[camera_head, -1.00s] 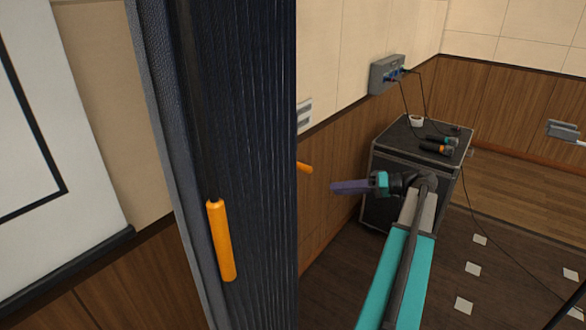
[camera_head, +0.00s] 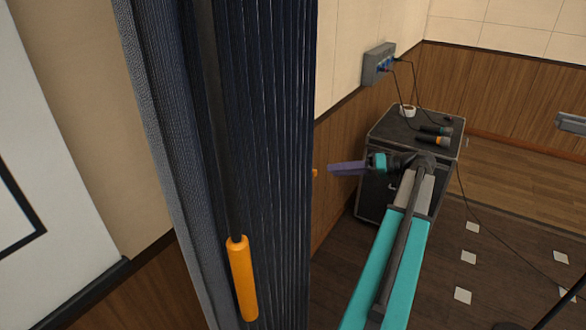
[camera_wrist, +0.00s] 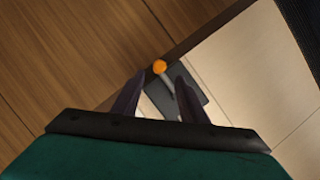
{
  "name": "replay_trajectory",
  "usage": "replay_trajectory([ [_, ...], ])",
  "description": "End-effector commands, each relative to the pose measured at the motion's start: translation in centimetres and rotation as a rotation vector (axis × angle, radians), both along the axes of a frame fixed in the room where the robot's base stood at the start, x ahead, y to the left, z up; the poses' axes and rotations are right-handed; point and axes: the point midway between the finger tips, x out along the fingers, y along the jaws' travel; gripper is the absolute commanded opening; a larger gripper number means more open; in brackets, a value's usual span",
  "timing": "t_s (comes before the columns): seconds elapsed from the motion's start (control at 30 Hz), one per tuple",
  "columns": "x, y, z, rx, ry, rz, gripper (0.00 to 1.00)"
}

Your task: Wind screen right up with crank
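The white screen (camera_head: 50,230) with a black border hangs at the left in the head view, its dark bottom bar (camera_head: 90,292) low down. An orange knob (camera_wrist: 160,67) on a grey arm (camera_wrist: 169,88) stands out from a dark plate (camera_wrist: 190,88) on the wall; it looks like the crank. In the head view the curtain hides most of it, leaving a sliver of orange (camera_head: 315,173). My gripper (camera_head: 330,168) is beside the curtain's right edge. In the wrist view my gripper (camera_wrist: 161,76) is open, with the knob just beyond and between its fingertips. Contact cannot be told.
A dark pleated curtain (camera_head: 275,150) hangs close in front, with an orange handle (camera_head: 242,278) on a dark rod before it. A black case (camera_head: 400,150) with a cup and microphones stands behind my gripper. A socket box (camera_head: 379,64) with cables is on the wall.

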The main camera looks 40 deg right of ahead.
Motion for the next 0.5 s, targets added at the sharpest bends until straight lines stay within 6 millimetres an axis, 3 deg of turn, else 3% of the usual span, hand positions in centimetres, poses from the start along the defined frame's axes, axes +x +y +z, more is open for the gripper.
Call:
replay_trajectory([
  [0.5,-0.35,-0.35,0.0,0.0,0.0,-0.007,0.39],
])
